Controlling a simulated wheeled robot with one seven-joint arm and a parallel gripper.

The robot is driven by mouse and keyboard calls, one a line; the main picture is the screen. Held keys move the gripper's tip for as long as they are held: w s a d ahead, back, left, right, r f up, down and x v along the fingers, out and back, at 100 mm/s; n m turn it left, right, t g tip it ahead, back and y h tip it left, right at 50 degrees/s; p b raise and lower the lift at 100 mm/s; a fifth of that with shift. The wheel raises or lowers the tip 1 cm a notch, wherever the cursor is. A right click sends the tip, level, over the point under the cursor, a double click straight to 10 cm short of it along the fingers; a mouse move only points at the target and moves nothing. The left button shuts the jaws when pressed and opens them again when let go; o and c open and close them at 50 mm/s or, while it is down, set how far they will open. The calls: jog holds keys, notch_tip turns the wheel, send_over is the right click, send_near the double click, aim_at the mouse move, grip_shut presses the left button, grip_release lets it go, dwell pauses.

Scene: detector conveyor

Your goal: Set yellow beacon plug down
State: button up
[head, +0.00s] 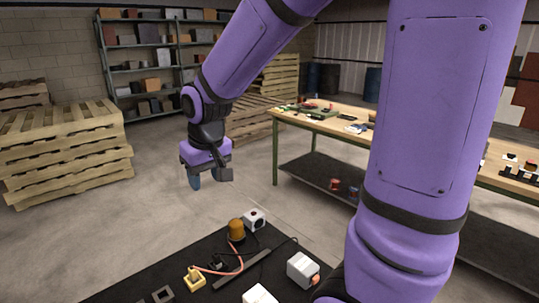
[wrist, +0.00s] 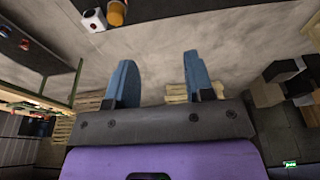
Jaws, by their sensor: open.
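The yellow plug (head: 195,279) lies on the black surface (head: 150,279) at the bottom of the head view. A pinkish cord seems to run from it towards the amber beacon (head: 236,229), which stands near the far edge. The beacon also shows at the top of the wrist view (wrist: 116,13). My gripper (head: 206,178) hangs in the air beyond the black surface's far edge, over the floor. In the wrist view its two blue fingers (wrist: 158,62) are apart with nothing between them. The yellow plug cannot be made out in the wrist view.
A white box with a dark round face (head: 255,219) stands beside the beacon. Another white box (head: 302,268) and dark cables lie on the black surface. A wooden workbench (head: 340,122) stands behind right, wooden pallets (head: 65,150) at left. The floor between is clear.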

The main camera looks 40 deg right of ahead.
jog(key=s+d+r+t, duration=0.1)
jog(key=s+r, duration=0.4)
jog(key=s, duration=0.4)
jog(key=s+d+r+t, duration=0.1)
jog(key=s+r, duration=0.4)
jog(key=s, duration=0.4)
jog(key=shift+d+r+t, duration=0.15)
jog(key=shift+d+t, duration=0.15)
